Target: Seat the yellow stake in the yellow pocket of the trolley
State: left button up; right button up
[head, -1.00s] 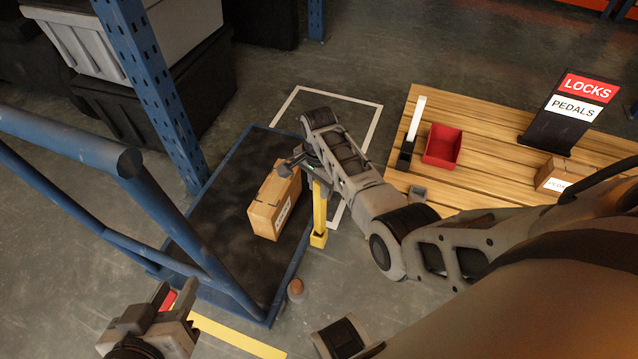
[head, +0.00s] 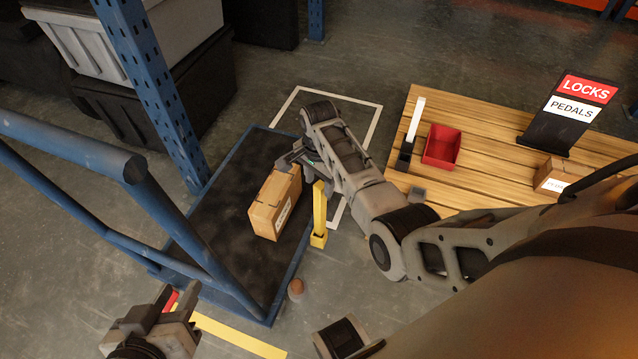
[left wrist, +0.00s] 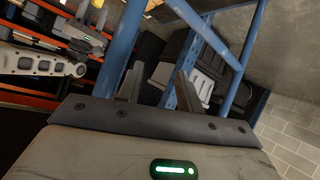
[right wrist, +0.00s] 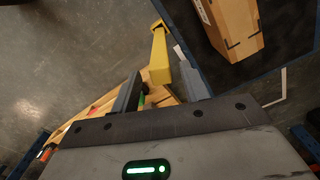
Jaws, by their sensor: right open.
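The yellow stake (head: 319,207) stands upright with its lower end in the yellow pocket (head: 318,239) at the trolley's right edge; how deep it sits I cannot tell. In the right wrist view the stake (right wrist: 160,60) runs away from the camera to the pocket (right wrist: 157,24). My right gripper (head: 300,158) is open and empty, just above and behind the stake's top, apart from it in the head view. In the right wrist view its fingers (right wrist: 160,72) lie either side of the stake's near end. My left gripper (head: 168,308) is open and empty, low at the left.
The trolley's dark deck (head: 220,210) carries a cardboard box (head: 272,205) close beside the stake. The trolley's blue handle (head: 180,215) rises near my left gripper. A wooden pallet (head: 470,185) with a red bin (head: 441,146) and a sign (head: 570,108) is at right.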

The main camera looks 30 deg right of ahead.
notch_tip(320, 180, up, 5)
jog(key=shift+f+p, duration=0.1)
jog(key=shift+p, duration=0.75)
pick_arm(q)
jog(key=shift+s+a+r+g+y+p, duration=0.2)
jog(key=shift+a+r+p, duration=0.1)
jog(key=shift+a+p, duration=0.15)
jog(key=shift+s+a+r+g+y+p, duration=0.15)
jog(key=shift+a+r+y+p, duration=0.1)
jog(key=shift+a+p, duration=0.15)
pick_arm(e)
jog(key=s+a+r+n+t+y, duration=0.2)
jog(key=s+a+r+n+t, duration=0.2)
jog(key=s+n, duration=0.4)
jog(key=s+a+r+n+t+y, duration=0.2)
jog(key=s+a+r+n+t, duration=0.2)
jog(key=s+a+n, duration=0.4)
jog(key=shift+s+a+r+n+t+y, duration=0.4)
jog(key=shift+s+a+t, duration=0.1)
jog(key=shift+s+t, duration=0.5)
jog(key=shift+s, duration=0.1)
